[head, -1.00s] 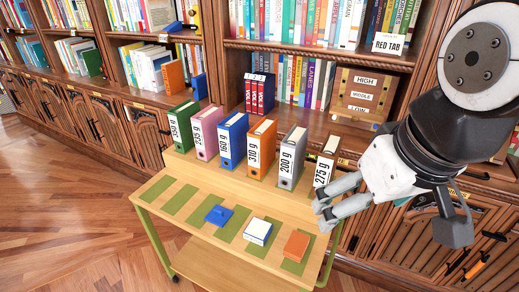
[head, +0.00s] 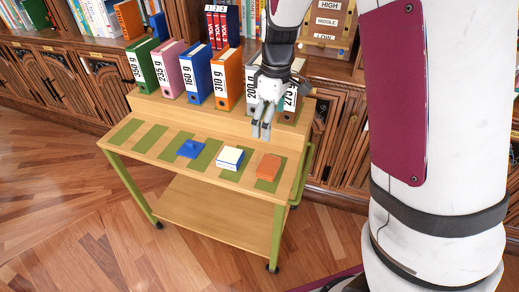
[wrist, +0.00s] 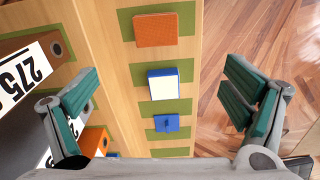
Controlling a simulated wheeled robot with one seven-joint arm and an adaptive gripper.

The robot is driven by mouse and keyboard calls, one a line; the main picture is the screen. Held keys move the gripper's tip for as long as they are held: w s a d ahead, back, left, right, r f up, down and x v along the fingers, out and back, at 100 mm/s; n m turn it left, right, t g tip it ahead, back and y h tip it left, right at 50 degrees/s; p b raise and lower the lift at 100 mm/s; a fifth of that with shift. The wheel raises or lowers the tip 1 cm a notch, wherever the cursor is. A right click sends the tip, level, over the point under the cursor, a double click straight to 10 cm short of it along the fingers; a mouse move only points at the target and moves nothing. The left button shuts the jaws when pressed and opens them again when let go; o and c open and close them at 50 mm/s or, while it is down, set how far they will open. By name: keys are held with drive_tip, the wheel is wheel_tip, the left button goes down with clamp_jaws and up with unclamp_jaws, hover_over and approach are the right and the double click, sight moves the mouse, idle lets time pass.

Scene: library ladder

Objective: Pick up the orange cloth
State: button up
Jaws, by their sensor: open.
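The orange cloth (head: 268,167) is a flat, folded rectangle lying on a green strip near the right end of the cart's lower front shelf. It also shows in the wrist view (wrist: 156,30), at the top centre. My gripper (head: 262,130) is open and empty, pointing down above the cart, behind and above the cloth and in front of the grey and white binders. In the wrist view my gripper's fingers (wrist: 165,100) are spread wide at the two sides. The cloth lies apart from them, beyond the fingertips.
A white-and-blue block (head: 230,158) and a blue object with a knob (head: 191,149) lie left of the cloth on the wooden cart (head: 150,157). Several weight-labelled binders stand on its raised back step, including an orange one (head: 227,78). Bookshelves stand behind; floor at the front is clear.

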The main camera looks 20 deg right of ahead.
sight(269, 164)
drive_tip(key=shift+n, duration=0.5)
drive_tip(key=f, duration=0.5)
drive_tip(key=f+b, duration=0.1)
drive_tip(key=f, duration=0.5)
drive_tip(key=w+f, duration=0.1)
drive_tip(key=f, duration=0.5)
drive_tip(key=shift+b, duration=0.4)
drive_tip(key=shift+s, duration=0.1)
drive_tip(key=shift+c, duration=0.3)
drive_tip(key=c, duration=1)
